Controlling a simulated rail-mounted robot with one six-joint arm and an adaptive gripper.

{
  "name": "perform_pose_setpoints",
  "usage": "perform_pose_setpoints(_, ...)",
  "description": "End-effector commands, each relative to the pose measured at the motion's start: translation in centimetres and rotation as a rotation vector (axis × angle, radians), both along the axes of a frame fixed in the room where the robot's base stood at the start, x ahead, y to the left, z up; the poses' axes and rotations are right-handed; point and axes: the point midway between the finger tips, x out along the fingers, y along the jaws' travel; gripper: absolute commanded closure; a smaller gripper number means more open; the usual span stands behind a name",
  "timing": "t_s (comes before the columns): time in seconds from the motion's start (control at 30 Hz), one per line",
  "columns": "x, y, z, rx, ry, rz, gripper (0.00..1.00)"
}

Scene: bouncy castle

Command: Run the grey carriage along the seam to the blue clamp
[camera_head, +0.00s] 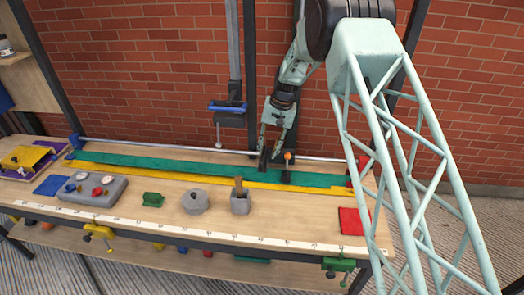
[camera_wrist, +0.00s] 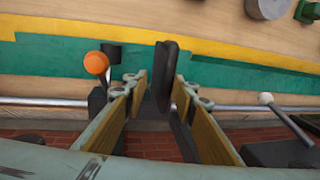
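The dark grey carriage (camera_head: 285,176) stands on the green and yellow strips right of the bench's middle, with an orange ball knob. In the wrist view its orange knob (camera_wrist: 96,62) is left of my fingers. My gripper (camera_head: 268,147) reaches down at the carriage. In the wrist view my gripper (camera_wrist: 163,80) has its two fingers either side of a dark upright fin (camera_wrist: 166,60); a gap shows on the left, so it looks open around it. A small blue piece, perhaps the blue clamp (camera_head: 74,142), sits at the seam's far left end.
A thin metal rail (camera_head: 200,149) runs along the back. A blue-topped grey fixture (camera_head: 228,108) hangs left of my gripper; its white-tipped lever (camera_wrist: 266,98) hangs close over the rail. A red piece (camera_head: 360,165) is at the right end. Grey blocks (camera_head: 195,202) stand in front.

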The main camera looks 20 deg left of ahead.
Motion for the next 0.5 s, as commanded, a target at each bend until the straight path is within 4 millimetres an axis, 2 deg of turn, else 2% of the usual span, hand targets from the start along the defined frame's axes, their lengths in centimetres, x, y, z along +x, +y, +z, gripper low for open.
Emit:
perform_pose_setpoints(0.47, 1.7, -5.8, -0.1, -0.001, 0.001, -0.002, 0.76)
perform_pose_setpoints(0.5, 1.7, -5.6, 0.6, -0.001, -0.001, 0.000, 0.76)
